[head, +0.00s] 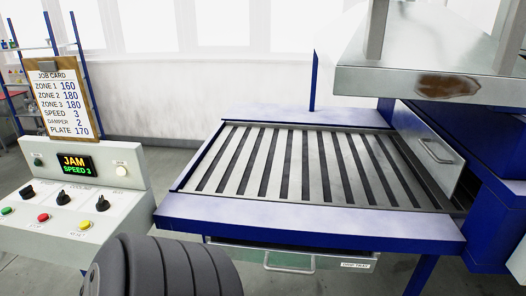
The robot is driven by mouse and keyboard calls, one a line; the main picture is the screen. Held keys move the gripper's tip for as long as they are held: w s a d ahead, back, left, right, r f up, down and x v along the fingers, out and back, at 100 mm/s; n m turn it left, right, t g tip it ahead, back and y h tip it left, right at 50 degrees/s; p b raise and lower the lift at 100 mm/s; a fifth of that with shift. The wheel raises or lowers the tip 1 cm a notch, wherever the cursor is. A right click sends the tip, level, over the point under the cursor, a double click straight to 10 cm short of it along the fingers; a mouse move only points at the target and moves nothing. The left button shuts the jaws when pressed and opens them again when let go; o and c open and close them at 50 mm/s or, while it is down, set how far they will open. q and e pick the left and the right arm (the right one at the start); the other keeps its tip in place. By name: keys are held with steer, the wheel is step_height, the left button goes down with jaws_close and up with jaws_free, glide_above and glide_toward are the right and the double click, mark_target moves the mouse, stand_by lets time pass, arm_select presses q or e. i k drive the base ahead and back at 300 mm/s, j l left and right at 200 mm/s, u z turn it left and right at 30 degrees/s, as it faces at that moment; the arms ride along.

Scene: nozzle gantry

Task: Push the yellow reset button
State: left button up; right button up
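The yellow reset button (85,225) is on the sloped front of the white control panel (135,212) at the lower left. A small label in front of it is too small to read surely. Nothing touches the button or covers it. The display (75,164) above reads "JAM" in orange and "SPEED 3" in green. Neither of my grippers is in view. A dark ribbed part, apparently of my own arm, shows at the bottom, to the right of the button and nearer to me.
A red button (43,217) and a green one (6,211) lie left of the yellow one. Black knobs (63,198) stand behind them. A job card (66,103) rises behind the panel. A blue-framed slatted bed (310,228) fills the right, under a metal hood (420,75).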

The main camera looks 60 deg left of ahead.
mark_target(84, 225)
steer(key=u, duration=3.3)
